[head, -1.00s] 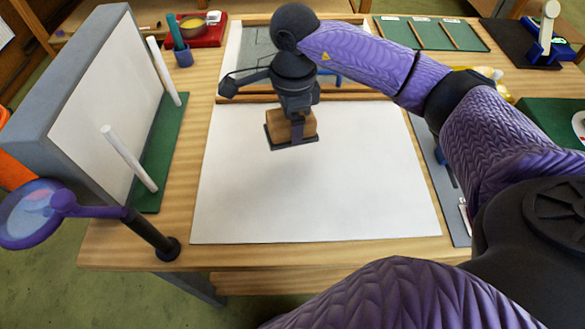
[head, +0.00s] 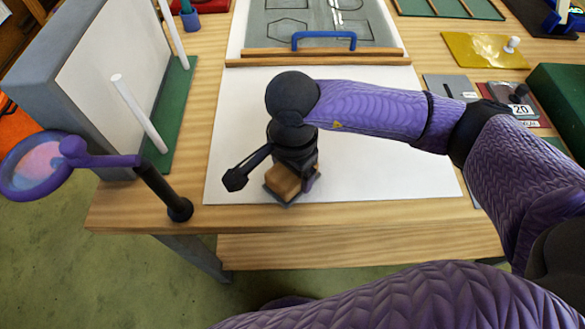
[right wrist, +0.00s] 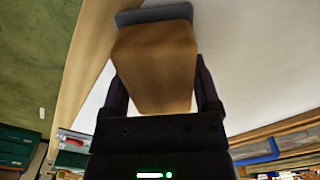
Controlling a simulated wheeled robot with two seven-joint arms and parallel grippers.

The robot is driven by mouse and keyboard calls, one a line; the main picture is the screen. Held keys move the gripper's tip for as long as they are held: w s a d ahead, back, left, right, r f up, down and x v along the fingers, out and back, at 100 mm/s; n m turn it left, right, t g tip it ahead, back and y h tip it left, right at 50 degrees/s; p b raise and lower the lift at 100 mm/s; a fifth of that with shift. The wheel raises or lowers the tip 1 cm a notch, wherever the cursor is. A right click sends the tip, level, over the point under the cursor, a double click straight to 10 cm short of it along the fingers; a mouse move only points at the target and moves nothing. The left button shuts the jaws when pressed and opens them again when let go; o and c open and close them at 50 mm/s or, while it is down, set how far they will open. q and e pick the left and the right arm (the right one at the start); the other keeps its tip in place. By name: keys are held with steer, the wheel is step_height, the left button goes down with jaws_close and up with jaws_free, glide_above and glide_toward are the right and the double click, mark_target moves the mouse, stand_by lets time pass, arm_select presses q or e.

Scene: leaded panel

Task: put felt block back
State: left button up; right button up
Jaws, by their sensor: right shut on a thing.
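The felt block (head: 283,181) is a tan wooden block with a grey felt face underneath. My right gripper (head: 298,178) is shut on the block, over the front part of the white sheet (head: 370,160). In the right wrist view the block (right wrist: 153,65) sits between the two dark fingers, with its grey felt (right wrist: 153,14) at the far end. I cannot tell whether the felt touches the sheet. My left gripper is not in view.
A leaded panel drawing (head: 275,27) with a blue handle (head: 324,37) lies behind a wooden bar (head: 320,61). A grey board with white rods (head: 138,112) and a purple-rimmed magnifier (head: 35,165) stand left. A yellow sheet (head: 484,50) and green box (head: 562,100) are right.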

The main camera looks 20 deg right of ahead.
steer(key=o, duration=1)
steer(key=shift+f, duration=0.1)
steer(key=shift+o, duration=0.2)
steer(key=shift+r, duration=0.2)
step_height(320, 180, up, 12)
steer(key=p, duration=0.2)
